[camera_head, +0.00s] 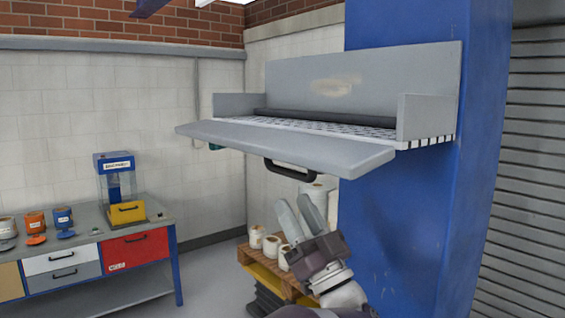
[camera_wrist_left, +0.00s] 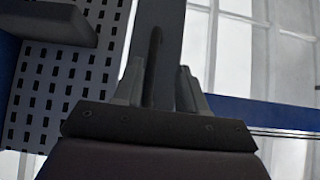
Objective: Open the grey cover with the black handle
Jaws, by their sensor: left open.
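The grey cover (camera_head: 290,145) is a long flat panel hinged out at the front of a wall-mounted grey housing (camera_head: 365,80), sloping slightly. Its black handle (camera_head: 290,170) is a curved bar under the front edge. My left gripper (camera_head: 292,200) is open and empty, pointing up just below the handle. In the left wrist view the black handle (camera_wrist_left: 153,58) appears between the spread fingers (camera_wrist_left: 160,70), in front of the grey cover (camera_wrist_left: 172,28). Whether a finger touches the handle cannot be told. My right gripper is out of view.
A blue column (camera_head: 400,240) stands behind and right of my left arm. A pallet (camera_head: 268,279) with white rolls lies low behind the gripper. A workbench (camera_head: 90,238) with drawers and small containers is at left. Perforated plate (camera_wrist_left: 55,85) lies beside the cover.

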